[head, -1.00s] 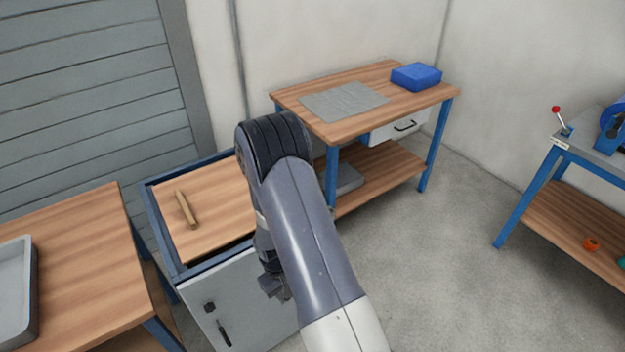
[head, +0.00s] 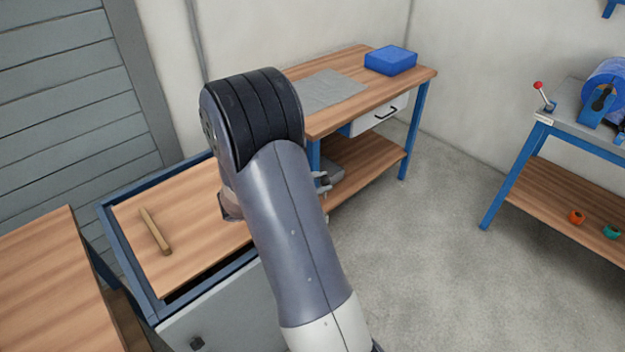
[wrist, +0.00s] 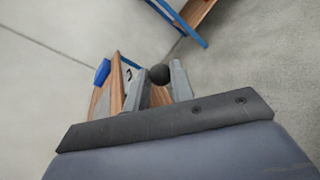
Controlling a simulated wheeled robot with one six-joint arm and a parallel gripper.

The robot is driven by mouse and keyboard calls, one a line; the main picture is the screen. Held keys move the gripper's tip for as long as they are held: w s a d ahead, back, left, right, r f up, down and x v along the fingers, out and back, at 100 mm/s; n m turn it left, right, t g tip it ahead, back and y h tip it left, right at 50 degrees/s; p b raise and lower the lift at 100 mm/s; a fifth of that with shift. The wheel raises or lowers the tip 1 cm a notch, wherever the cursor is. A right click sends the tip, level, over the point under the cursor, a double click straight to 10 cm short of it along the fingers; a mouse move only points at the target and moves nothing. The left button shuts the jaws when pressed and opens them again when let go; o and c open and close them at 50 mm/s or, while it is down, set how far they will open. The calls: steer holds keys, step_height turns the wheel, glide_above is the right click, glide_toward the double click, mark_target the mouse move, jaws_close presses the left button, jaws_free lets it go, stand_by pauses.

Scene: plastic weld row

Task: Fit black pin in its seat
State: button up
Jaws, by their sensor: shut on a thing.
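The black pin (wrist: 159,74) shows in the wrist view as a round dark end between the two grey fingers. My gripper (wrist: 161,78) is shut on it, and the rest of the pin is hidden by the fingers. I cannot identify the pin's seat in either view.
A wood-topped cabinet (head: 190,262) with a wooden stick (head: 155,232) stands left of my arm. A workbench (head: 418,75) behind holds a grey mat (head: 330,90) and a blue box (head: 390,60). Another bench (head: 540,122) with a red-knobbed lever (head: 541,92) stands right. Open floor lies between.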

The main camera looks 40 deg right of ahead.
steer(key=shift+f+b, duration=1.7)
steer(key=shift+f, duration=0.7)
steer(key=shift+r, duration=0.1)
steer(key=shift+f+b, duration=1.1)
steer(key=shift+f, duration=0.05)
steer(key=shift+f, duration=0.1)
steer(key=shift+f+b, duration=0.95)
steer(key=shift+b, duration=0.1)
steer(key=shift+f, duration=0.15)
stand_by(0.6)
steer(key=shift+s+f+b, duration=0.1)
steer(key=shift+f+b, duration=0.25)
steer(key=shift+b, duration=0.15)
